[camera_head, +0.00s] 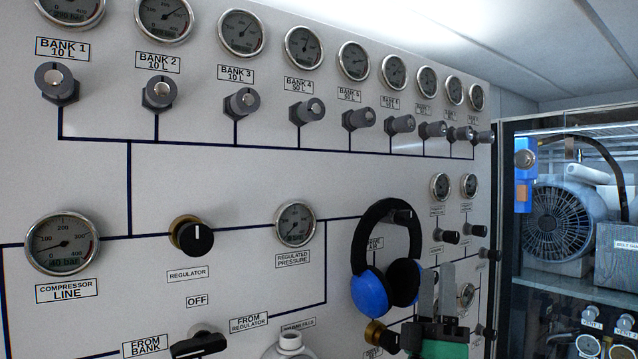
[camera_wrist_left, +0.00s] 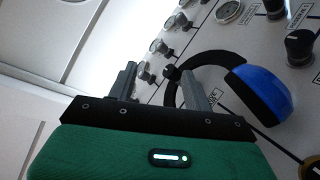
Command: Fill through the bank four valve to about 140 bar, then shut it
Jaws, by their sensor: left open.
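The bank four valve (camera_head: 307,110) is a grey knob in the upper row of the white panel, under the label BANK 4 and its round gauge (camera_head: 304,47). The gauge's reading is too small to tell. My left gripper (camera_head: 437,288) is open and empty at the lower right of the head view, right of and below that valve and apart from it. The gripper's fingers also show in the left wrist view (camera_wrist_left: 160,82), in front of the panel. My right gripper is not in view.
Blue and black headphones (camera_head: 371,294) hang on the panel just left of my gripper. The compressor line gauge (camera_head: 62,244) shows 40 bar. The regulator knob (camera_head: 192,237) and regulated pressure gauge (camera_head: 295,224) are lower. A glazed cabinet with a fan (camera_head: 558,222) stands right.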

